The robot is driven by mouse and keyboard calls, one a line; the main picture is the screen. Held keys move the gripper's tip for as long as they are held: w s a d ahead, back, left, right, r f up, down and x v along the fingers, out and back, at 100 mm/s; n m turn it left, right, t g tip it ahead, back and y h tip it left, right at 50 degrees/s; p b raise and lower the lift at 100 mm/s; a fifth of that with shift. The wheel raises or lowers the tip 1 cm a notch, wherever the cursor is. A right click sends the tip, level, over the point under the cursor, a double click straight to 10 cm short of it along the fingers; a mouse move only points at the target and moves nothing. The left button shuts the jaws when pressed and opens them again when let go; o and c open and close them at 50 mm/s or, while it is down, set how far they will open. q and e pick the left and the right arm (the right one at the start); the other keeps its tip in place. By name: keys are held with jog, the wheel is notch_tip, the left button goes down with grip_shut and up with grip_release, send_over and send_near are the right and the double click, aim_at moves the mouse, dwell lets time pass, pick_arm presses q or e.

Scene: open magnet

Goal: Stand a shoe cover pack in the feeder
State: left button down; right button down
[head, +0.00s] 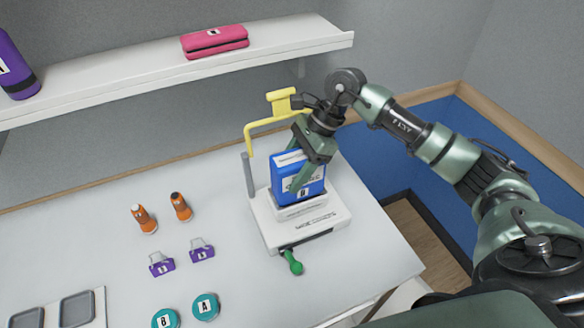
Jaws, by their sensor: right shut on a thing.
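A blue and white shoe cover pack (312,181) stands upright in the white feeder (275,232) on the table. My right gripper (300,168) comes down from above and is shut on the pack, with its fingers over the pack's faces. The pack's lower end is at the feeder's raised slot; how deep it sits is hidden. My left gripper is not in view.
Two orange bottles (144,219), two purple clips (162,264) and two teal round tins (206,306) lie left of the feeder. A tray (76,309) is at the lower left. A wall shelf above holds a pink case (214,41) and a purple bottle (14,68).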

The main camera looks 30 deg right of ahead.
jog(key=shift+f+b, duration=0.35)
jog(key=shift+f, duration=0.45)
jog(key=shift+f+b, duration=1.25)
jog(key=shift+c, duration=2.2)
grip_release()
jog(key=b+v, duration=0.2)
jog(key=v, duration=0.6)
jog(key=shift+b, duration=0.35)
jog(key=shift+a, duration=0.1)
